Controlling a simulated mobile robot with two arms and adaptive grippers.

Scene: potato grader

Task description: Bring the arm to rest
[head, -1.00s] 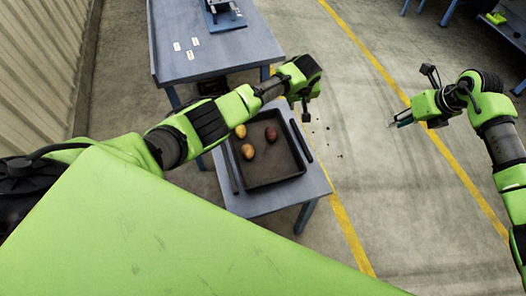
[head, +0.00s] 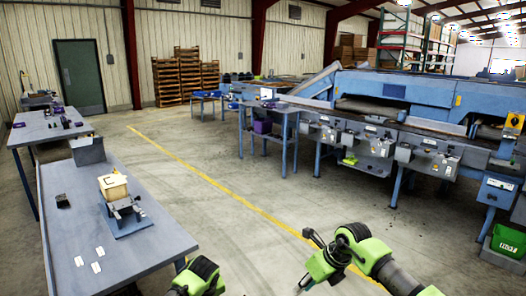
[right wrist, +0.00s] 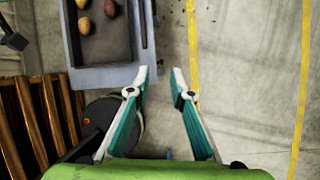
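My right gripper (head: 306,284) is at the bottom of the head view, over bare floor, with its green wrist bent beside it. In the right wrist view its two teal fingers (right wrist: 160,72) are spread apart with nothing between them. It is open and empty. My left arm (head: 200,278) shows only as a green and black piece at the bottom edge of the head view. Its gripper is out of the picture.
A blue-grey table (head: 150,258) stands at left. The grader (head: 400,120) is at right. Floor between is clear.

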